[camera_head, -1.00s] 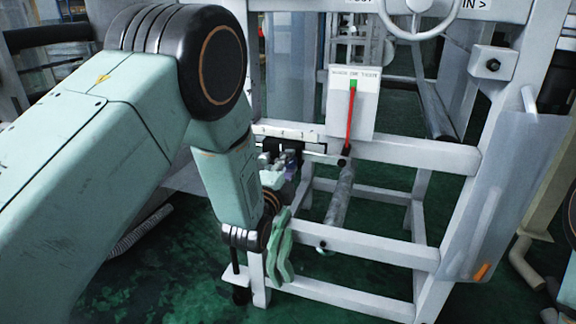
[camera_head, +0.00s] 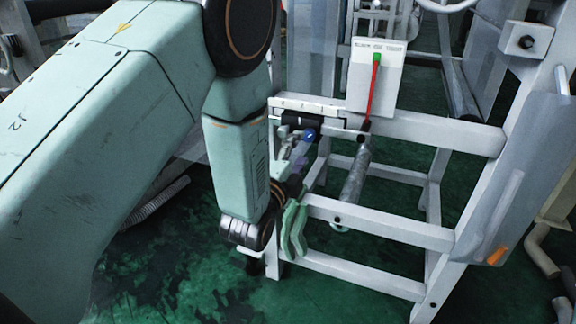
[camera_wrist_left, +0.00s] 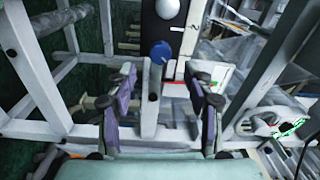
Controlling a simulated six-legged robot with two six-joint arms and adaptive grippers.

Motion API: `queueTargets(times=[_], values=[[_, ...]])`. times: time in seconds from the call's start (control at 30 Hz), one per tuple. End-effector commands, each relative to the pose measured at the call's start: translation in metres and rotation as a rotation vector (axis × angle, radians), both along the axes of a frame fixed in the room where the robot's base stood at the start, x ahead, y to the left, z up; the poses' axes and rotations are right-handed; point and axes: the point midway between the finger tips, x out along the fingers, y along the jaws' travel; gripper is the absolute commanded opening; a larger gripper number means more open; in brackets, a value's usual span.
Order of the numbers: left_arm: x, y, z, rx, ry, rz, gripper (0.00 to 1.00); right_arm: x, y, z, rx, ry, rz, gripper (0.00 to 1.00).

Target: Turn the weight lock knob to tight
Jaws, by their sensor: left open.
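A round blue knob (camera_head: 309,135) sits on the front of a black weight block (camera_head: 300,120) on a white scale beam. It also shows in the left wrist view, as a blue disc (camera_wrist_left: 161,52) on a dark upright strip. My left gripper (camera_head: 297,158) is just below and in front of the knob, partly hidden by my own arm. In the left wrist view its purple-padded fingers (camera_wrist_left: 160,76) are spread apart, with the knob ahead between and slightly beyond the tips. Nothing is held. I cannot read the knob's tightness. My right gripper is not in view.
A white panel (camera_head: 378,58) with a red pointer (camera_head: 371,90) and green mark stands right of the block. The white frame's lower rail (camera_head: 380,222) and a grey roller (camera_head: 354,176) lie below. A translucent panel (camera_head: 500,215) is at right. Green floor is open at lower left.

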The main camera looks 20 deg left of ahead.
Motion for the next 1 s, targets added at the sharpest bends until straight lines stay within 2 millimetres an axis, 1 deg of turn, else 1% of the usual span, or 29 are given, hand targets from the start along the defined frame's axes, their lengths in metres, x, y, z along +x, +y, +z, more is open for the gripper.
queueTargets(times=[0.03,0.1,0.2,0.3,0.4,0.57,0.9,1.0], values=[[-0.010,0.000,-0.001,0.002,0.004,0.000,0.53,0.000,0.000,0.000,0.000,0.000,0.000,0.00],[-0.023,0.000,-0.001,0.002,0.003,0.000,0.53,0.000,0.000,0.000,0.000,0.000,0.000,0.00],[-0.039,0.001,-0.002,0.002,0.003,0.000,0.53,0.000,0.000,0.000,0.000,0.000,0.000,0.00],[-0.051,0.001,-0.002,0.001,0.003,0.000,0.53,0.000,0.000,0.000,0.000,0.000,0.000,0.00],[-0.058,0.002,-0.002,0.001,0.002,0.000,0.53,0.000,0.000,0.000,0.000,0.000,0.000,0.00],[-0.061,0.002,-0.002,0.001,0.000,0.000,0.53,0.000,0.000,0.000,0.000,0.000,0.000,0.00],[-0.061,0.002,-0.002,0.001,0.000,0.000,0.53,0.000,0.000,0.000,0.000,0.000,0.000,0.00],[-0.061,0.002,-0.003,-0.024,0.004,-0.001,0.53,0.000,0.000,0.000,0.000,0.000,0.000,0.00]])
